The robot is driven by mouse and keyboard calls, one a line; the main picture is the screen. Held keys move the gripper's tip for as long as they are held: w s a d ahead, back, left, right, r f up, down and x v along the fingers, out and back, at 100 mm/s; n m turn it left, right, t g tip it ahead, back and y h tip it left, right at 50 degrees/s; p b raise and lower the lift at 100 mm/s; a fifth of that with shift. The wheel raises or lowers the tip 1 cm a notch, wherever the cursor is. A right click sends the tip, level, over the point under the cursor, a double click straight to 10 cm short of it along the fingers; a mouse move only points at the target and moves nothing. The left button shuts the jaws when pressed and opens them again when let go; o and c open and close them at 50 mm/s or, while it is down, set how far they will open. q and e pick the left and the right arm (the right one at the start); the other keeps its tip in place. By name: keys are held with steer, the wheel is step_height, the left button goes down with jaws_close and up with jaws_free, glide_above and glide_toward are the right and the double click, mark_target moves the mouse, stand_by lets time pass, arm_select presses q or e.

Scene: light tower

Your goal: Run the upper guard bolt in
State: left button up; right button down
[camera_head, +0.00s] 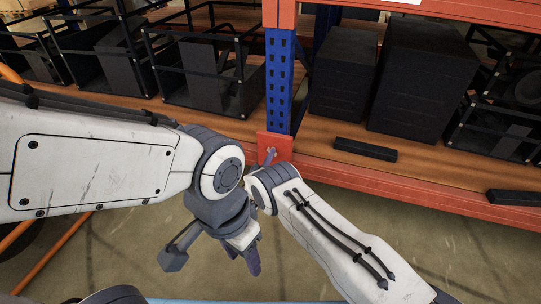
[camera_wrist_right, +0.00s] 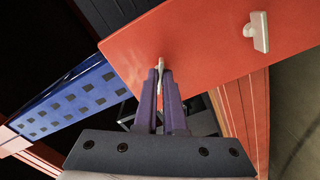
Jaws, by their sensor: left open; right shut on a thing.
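The red guard plate (camera_wrist_right: 205,45) is at the foot of the blue rack upright and also shows in the head view (camera_head: 284,143). My right gripper (camera_wrist_right: 162,75) is shut on the upper guard bolt (camera_wrist_right: 161,62), a pale bolt at the plate on the side near the upright. Its tip is largely hidden by the fingers, and I cannot tell how deep it sits. The other guard bolt (camera_wrist_right: 258,32), pale with a flat crossbar head, stands in the plate nearer the floor. My left gripper (camera_head: 212,262) is open and empty, low over the floor, apart from the plate.
The blue upright (camera_head: 280,80) rises from the plate between orange shelf beams (camera_head: 420,192). Dark boxes (camera_head: 345,80) and wire-frame crates (camera_head: 215,75) fill the wooden shelf. A black bar (camera_head: 365,149) lies near its front edge. Floor at the lower right is clear.

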steer(key=shift+s+f+m+p, duration=0.1)
steer(key=shift+m+p, duration=0.35)
steer(key=shift+m, duration=1.45)
steer(key=shift+f+m+p, duration=0.1)
steer(key=shift+m+p, duration=0.3)
steer(key=shift+m, duration=1.8)
steer(key=c, duration=1)
jaws_free()
steer(key=shift+r, duration=0.15)
steer(key=p+v, duration=0.4)
steer(key=v, duration=0.6)
steer(key=shift+s+p, duration=0.2)
steer(key=shift+p, duration=0.1)
